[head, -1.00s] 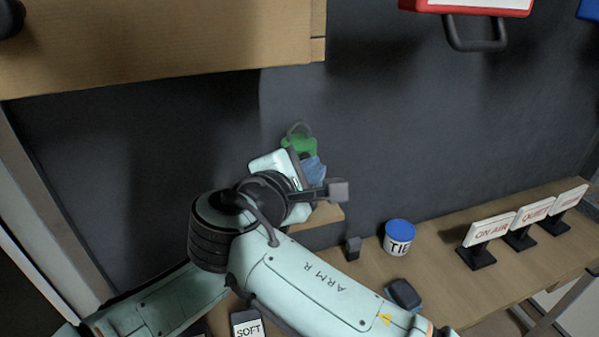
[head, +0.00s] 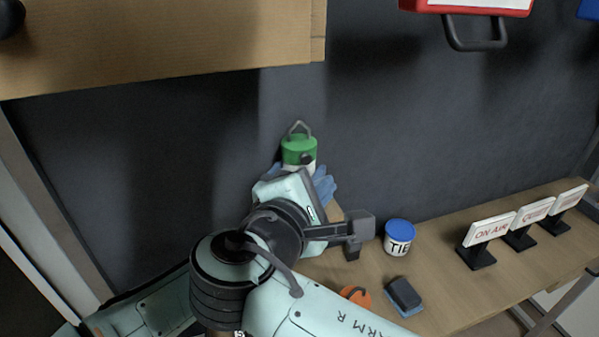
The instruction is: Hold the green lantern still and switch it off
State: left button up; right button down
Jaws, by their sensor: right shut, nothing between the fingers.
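The green lantern (head: 297,148) stands upright against the dark wall, with a grey wire handle on top and a dark knob on its front. A pale band shows under its green top; its lower part is hidden behind my right gripper. My right gripper (head: 290,190) is just in front of and below the lantern. It is shut and empty; its fingertips are mostly hidden, and I cannot tell whether they touch the lantern. My left gripper is not in view.
Blue glove-like material (head: 325,186) lies beside the lantern's base. On the wooden bench stand a blue-lidded tub (head: 399,237), a dark-and-blue block (head: 404,294), an orange item (head: 356,295) and several signs (head: 487,232).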

jog(key=shift+s+d, duration=0.15)
jog(key=shift+s, duration=0.3)
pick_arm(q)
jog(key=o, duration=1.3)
